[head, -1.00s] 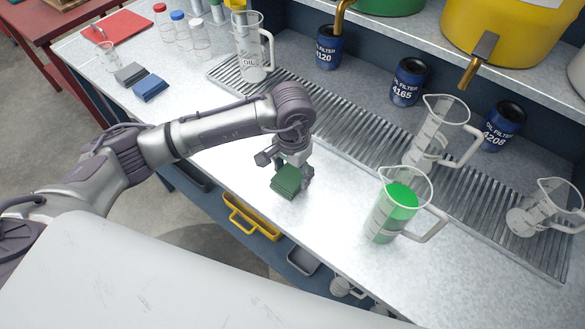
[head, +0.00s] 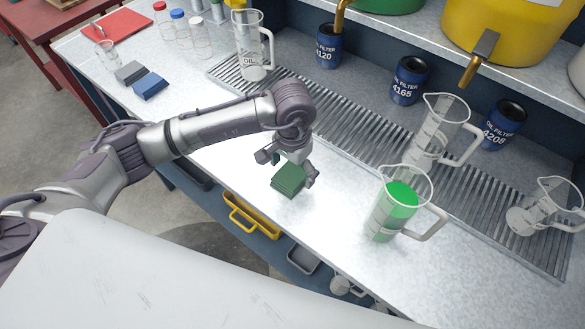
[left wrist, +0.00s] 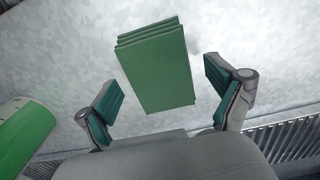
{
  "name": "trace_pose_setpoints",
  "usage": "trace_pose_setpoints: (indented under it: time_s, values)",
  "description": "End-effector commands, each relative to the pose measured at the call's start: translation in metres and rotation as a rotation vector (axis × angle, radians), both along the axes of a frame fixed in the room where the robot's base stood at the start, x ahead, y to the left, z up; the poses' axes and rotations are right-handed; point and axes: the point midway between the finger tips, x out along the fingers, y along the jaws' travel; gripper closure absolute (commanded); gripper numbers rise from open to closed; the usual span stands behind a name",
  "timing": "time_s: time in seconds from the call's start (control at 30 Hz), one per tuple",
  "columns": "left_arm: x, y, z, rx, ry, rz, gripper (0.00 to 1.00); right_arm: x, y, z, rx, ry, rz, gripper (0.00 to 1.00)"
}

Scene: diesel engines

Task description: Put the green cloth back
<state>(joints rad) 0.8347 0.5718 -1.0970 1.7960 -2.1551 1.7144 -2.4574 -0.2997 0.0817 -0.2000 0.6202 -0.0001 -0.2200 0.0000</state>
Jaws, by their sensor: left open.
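The green cloth (head: 288,180) is a folded stack lying on the light bench top, near its front edge. My left gripper (head: 287,169) is over the cloth, with its fingers open. In the left wrist view the green cloth (left wrist: 156,66) shows between and beyond the two open fingertips (left wrist: 164,92), with a gap on each side. A grey cloth (head: 130,73) and a blue cloth (head: 150,87) lie folded side by side at the bench's left. My right gripper is in neither view.
A pitcher of green liquid (head: 395,212) stands right of the cloth; it also shows in the left wrist view (left wrist: 22,135). Bare bench lies between the blue cloth and my arm.

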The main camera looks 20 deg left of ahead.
Motion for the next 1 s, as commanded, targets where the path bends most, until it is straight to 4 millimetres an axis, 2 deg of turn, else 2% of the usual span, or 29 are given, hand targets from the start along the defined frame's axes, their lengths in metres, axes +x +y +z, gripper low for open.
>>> trace_pose_setpoints:
  time_s: [0.3,0.5,0.7,1.0]
  values:
    - [0.002,0.000,0.066,-0.002,-0.011,-0.001,0.07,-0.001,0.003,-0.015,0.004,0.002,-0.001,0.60]
    - [0.002,0.000,0.100,-0.001,-0.007,0.000,0.07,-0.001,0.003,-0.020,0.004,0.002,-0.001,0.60]
    - [0.001,0.000,0.116,-0.001,-0.004,-0.001,0.07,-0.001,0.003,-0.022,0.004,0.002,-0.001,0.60]
    - [0.000,0.000,0.117,-0.001,-0.003,0.000,0.07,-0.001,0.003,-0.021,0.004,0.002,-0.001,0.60]
